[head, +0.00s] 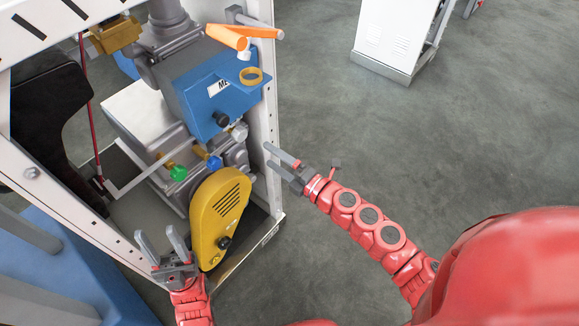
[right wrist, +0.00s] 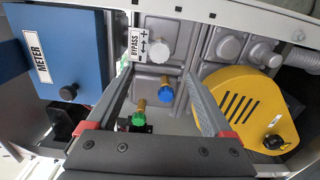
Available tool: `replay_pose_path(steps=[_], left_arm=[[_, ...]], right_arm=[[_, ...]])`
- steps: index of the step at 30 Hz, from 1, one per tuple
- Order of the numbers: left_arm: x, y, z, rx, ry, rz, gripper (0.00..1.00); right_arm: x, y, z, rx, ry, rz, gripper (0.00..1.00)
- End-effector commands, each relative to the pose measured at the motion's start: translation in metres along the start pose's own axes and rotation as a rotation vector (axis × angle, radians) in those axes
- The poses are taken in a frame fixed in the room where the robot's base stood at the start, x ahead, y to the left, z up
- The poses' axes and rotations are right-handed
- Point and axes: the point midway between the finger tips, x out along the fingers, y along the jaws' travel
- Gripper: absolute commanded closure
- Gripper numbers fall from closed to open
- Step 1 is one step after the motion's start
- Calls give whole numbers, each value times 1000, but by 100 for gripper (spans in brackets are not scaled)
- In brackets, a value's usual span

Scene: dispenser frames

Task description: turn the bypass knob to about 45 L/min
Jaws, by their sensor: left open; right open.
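My right gripper (head: 269,157) is open and empty, outside the cabinet's right post and apart from the knob. In the right wrist view its fingers (right wrist: 157,76) frame the area with the knob just beyond their tips. My left gripper (head: 157,233) is open and empty, low and left of the yellow cover. No flow reading is legible.
A blue knob (right wrist: 163,94) and a green knob (right wrist: 139,119) sit near the bypass knob. The yellow cover (head: 219,215) and blue meter box (head: 205,95) flank the area. The cabinet's white post (head: 268,85) stands nearby.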

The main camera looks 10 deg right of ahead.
Motion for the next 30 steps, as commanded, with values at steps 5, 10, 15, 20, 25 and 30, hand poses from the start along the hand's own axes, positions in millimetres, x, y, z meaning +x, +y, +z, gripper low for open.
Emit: replay_pose_path(steps=[5,10,15,20,25,30], left_arm=[[4,0,-1,0,0,0,50],[6,0,-1,0,0,0,50],[6,0,-1,0,0,0,50],[6,0,-1,0,0,0,50],[6,0,-1,0,0,0,50],[6,0,-1,0,0,0,50]], right_arm=[[-32,0,2,1,-6,-2,15],[-48,0,1,-1,-4,-1,15],[-53,0,1,-1,-3,0,15],[-53,0,0,-1,-2,0,15],[-53,0,0,-1,-1,0,15],[-53,0,0,3,1,2,15]])
